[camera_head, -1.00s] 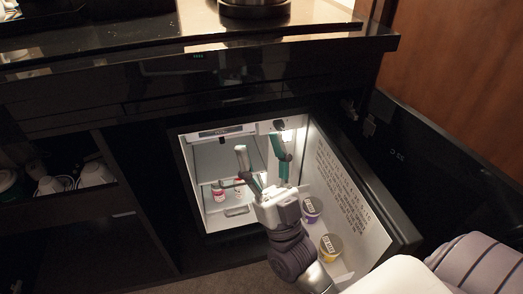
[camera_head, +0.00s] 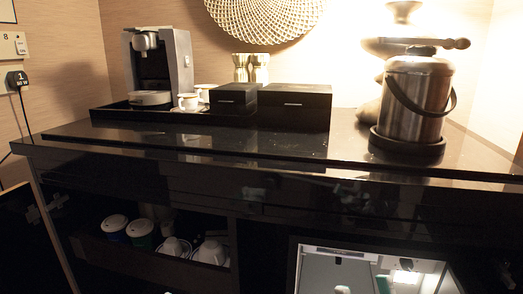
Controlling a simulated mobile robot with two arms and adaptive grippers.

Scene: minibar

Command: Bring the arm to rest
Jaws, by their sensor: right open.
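My right gripper (camera_head: 363,288) shows only as two fingertips at the bottom edge, in front of the lit mini fridge (camera_head: 320,270). The tips are apart and I see nothing between them. The rest of the right arm is below the picture. Only the top of the fridge's white inside shows; its lower part is out of view. My left gripper is not in view.
The dark counter (camera_head: 250,146) runs across above the fridge. On it stand a coffee machine (camera_head: 178,62), black boxes (camera_head: 293,103) and a steel ice bucket (camera_head: 412,103). Cups and lidded tubs (camera_head: 140,229) sit in the open shelf at left.

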